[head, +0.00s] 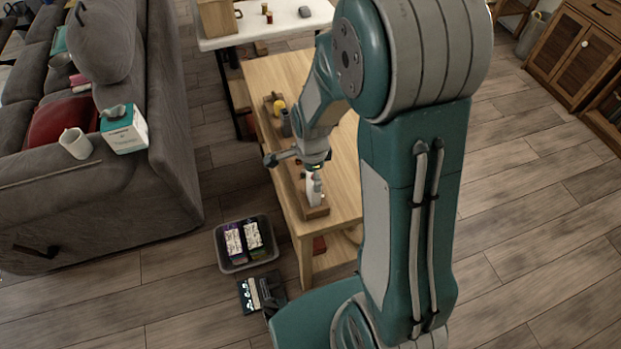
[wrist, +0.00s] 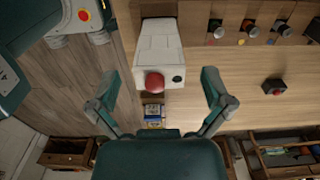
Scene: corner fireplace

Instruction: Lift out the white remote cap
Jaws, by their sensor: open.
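A white tapered piece (wrist: 160,45), which I take for the white remote cap, has a red round knob and a small dark dot on its near end. It also shows in the head view (head: 313,190), at the near end of a long wooden holder (head: 314,213) on the wooden table. My gripper (wrist: 158,88) is open, with one finger on each side of the piece's near end in the wrist view. The fingers look apart from it. In the head view my gripper (head: 315,176) is just above the piece and partly hides it.
Several small items with coloured ends (wrist: 248,28) stand along the holder. A dark block with a red button (wrist: 274,87) sits on the bare tabletop. A grey bin (head: 235,266) with boxes stands on the floor beside the table. A grey sofa (head: 90,205) is at left.

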